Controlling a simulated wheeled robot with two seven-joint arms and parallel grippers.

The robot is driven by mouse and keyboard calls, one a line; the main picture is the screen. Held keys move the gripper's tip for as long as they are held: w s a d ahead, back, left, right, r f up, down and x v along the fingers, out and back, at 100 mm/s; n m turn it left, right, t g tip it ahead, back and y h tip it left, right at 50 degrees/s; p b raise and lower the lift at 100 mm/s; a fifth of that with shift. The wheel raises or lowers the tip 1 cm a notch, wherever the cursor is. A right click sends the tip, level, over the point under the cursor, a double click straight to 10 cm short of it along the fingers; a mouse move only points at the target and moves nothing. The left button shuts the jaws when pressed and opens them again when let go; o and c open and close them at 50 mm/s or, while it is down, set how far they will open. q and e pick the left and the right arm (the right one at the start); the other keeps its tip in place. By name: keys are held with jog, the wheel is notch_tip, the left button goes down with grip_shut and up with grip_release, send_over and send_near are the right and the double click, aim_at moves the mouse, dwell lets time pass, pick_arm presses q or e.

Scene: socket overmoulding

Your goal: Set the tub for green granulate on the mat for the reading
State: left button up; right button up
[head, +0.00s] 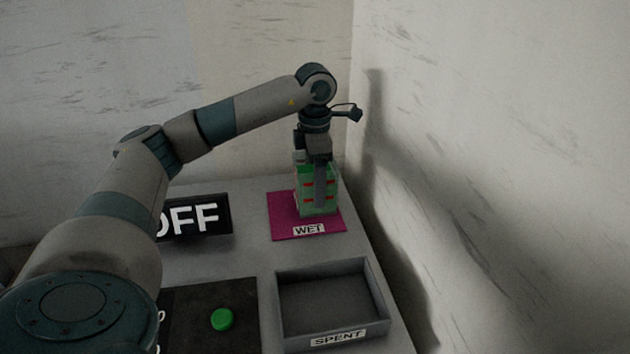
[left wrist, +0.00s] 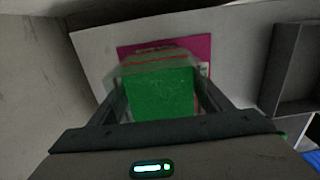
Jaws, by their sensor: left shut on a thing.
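The tub for green granulate (head: 304,201) stands upright on or just above the magenta mat labelled WET (head: 284,230); I cannot tell whether it touches. The tub is clear with red marks and green contents. My left gripper (head: 320,190) points down from above and is shut on the tub. In the left wrist view the green granulate (left wrist: 163,95) shows between the two fingers, with the magenta mat (left wrist: 200,46) behind and below it. My right gripper is not in view.
An empty grey tray labelled SPENT (head: 330,300) lies in front of the mat. A dark display reading OFF (head: 200,219) stands left of it. A green button (head: 222,319) sits on a dark panel at the front. A wall rises close on the right.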

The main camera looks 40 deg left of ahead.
pick_arm(q)
jog(key=o, duration=1.5)
jog(key=shift+f, duration=0.1)
jog(key=shift+c, duration=0.2)
jog(key=shift+r, duration=0.4)
notch_tip(320, 180, up, 12)
jog(key=b, duration=0.1)
jog(key=shift+f+b, duration=0.25)
jog(key=shift+b, duration=0.15)
